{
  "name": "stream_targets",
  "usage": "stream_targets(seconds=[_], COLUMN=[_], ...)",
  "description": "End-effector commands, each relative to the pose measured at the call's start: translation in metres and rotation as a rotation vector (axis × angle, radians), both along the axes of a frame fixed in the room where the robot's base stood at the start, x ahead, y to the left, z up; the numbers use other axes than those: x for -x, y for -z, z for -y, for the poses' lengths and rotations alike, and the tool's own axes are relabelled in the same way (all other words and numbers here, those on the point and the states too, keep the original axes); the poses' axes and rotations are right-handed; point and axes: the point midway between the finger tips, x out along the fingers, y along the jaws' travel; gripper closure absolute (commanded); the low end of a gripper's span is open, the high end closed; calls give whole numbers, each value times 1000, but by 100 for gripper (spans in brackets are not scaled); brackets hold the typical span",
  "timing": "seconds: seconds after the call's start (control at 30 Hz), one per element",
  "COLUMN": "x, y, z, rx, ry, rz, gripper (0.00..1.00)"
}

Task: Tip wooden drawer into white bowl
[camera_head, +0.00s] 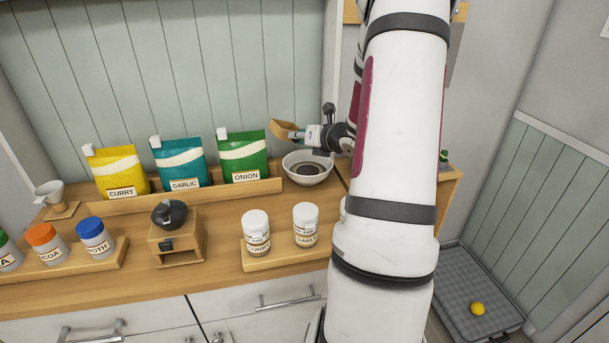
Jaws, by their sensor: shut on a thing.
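The small wooden drawer (283,129) is in the air above and to the left of the white bowl. My gripper (305,134) reaches in from the right and is shut on the drawer at its right end. The drawer looks slightly tilted; its contents cannot be made out. The white bowl (294,173) stands on the counter below my gripper, with a dark ring pattern or dark contents inside. My arm hides part of the area right of the bowl.
A wooden grinder (190,243) with an empty drawer slot stands on the counter (140,285). Curry (120,172), garlic (180,163) and onion (242,157) pouches stand behind. Two white jars (256,232) stand on a front tray.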

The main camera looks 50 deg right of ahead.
Motion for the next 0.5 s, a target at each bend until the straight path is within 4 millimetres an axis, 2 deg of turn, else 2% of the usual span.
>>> stream_targets(seconds=[0.5], x=[-3], y=[-20], z=[0], rx=[282], ry=[0], rz=[-139], gripper=[100])
